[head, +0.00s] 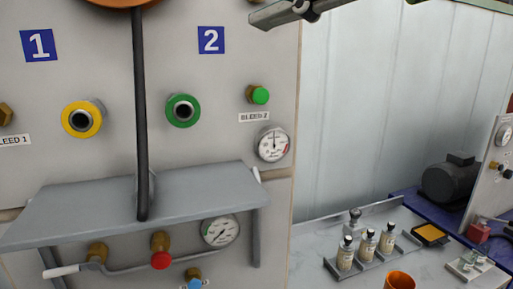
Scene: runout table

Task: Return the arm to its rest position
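A dark grey jointed part, which looks like my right gripper (280,13), is at the top edge right of centre. It is in front of the upper right corner of the panel (215,95) and above the gauge (272,144). It is cut off by the frame, and I cannot tell whether it is open or shut. Nothing shows held in it. My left gripper is not in view.
A grey shelf (85,207) juts from the panel, with a dark upright rod (140,110) before it. Valves and a lower gauge (220,231) sit beneath.

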